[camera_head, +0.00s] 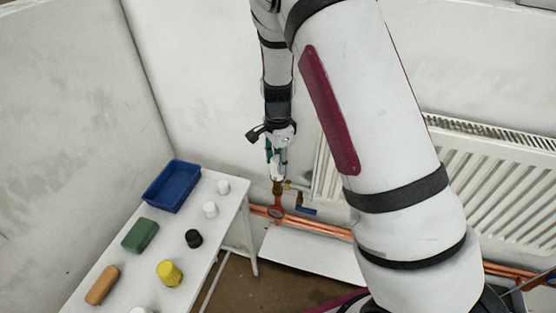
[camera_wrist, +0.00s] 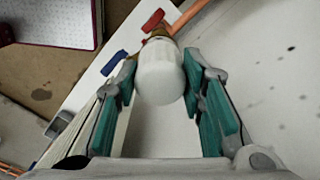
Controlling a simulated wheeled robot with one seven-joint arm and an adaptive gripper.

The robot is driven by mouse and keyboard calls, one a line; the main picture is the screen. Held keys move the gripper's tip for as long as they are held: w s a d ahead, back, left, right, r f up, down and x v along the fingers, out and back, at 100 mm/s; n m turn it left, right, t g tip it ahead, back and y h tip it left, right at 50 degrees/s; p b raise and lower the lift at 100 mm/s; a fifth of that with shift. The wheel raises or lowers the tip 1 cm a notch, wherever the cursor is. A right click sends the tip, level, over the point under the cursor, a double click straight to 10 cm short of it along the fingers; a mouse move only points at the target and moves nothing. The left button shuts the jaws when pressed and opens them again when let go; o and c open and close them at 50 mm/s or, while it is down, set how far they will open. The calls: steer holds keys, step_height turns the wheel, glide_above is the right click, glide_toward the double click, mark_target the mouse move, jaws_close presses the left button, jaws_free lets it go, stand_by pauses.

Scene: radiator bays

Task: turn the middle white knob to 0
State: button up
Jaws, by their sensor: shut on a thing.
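A white knob (camera_wrist: 160,75) sits on a brass valve at the pipes, and its rounded end faces the wrist camera. My gripper (camera_wrist: 162,72) has its two teal-padded fingers on either side of this knob and is shut on it. In the head view my gripper (camera_head: 276,158) points down over the brass valve (camera_head: 277,187), left of the radiator (camera_head: 482,180). No number or mark on the knob can be read. I cannot tell from these views whether it is the middle knob.
A white table (camera_head: 233,203) at the left holds a blue tray (camera_head: 172,207), a green block (camera_head: 140,235), a yellow piece (camera_head: 169,273), a black cap (camera_head: 193,238) and several white caps. Copper pipes (camera_head: 325,227) run along the wall. A blue lever (camera_wrist: 114,62) and red handle (camera_wrist: 153,20) are near the knob.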

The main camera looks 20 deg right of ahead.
mark_target(278, 158)
steer(key=o, duration=1.2)
steer(key=shift+c, duration=0.2)
step_height(278, 158, up, 12)
